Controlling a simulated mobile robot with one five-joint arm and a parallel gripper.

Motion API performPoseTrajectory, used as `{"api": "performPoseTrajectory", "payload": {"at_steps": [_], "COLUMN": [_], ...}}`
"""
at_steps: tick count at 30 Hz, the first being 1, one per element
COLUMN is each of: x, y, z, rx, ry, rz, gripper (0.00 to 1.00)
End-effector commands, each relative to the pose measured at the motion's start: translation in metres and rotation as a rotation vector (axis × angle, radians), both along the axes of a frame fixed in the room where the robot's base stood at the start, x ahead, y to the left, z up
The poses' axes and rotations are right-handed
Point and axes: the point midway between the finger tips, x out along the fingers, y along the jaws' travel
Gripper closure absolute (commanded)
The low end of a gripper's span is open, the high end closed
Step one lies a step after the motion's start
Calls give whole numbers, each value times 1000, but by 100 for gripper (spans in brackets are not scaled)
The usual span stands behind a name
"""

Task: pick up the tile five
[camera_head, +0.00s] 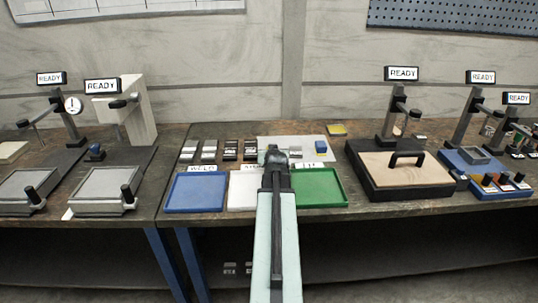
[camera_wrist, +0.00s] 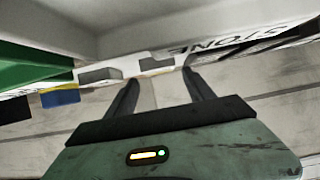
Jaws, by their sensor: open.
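Small tiles lie in a row behind the trays in the head view: light grey ones (camera_head: 209,150), dark ones (camera_head: 230,149), another grey one (camera_head: 295,151) and a blue one (camera_head: 322,147). No number is readable, so I cannot tell which is tile five. My gripper (camera_head: 275,155) reaches over the white tray and hides part of the row. In the wrist view my gripper (camera_wrist: 159,78) has its two dark fingers apart with nothing held between them. Two grey blocks (camera_wrist: 157,64) show near the fingertips, and a blue block (camera_wrist: 60,97) is to the left.
A blue tray (camera_head: 195,193), a white tray (camera_head: 243,190) and a green tray (camera_head: 320,188) stand along the bench's front. A dark box with a wooden lid (camera_head: 390,172) stands right.

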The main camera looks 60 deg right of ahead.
Motion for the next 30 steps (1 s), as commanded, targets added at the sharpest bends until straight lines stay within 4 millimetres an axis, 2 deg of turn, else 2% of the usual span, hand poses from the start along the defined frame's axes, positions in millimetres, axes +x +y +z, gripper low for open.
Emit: {"api": "performPoseTrajectory", "payload": {"at_steps": [7,14,15,21,22,30], "x": [23,25,25,26,26,26], "y": [-32,-34,-34,-34,-34,-34], "z": [-22,-21,-21,-21,-21,-20], "rx": [0,0,0,0,0,-1], "ry": [0,0,0,0,0,-1], "rz": [2,2,2,3,3,3], "gripper": [38,38,41,96,100,100]}}
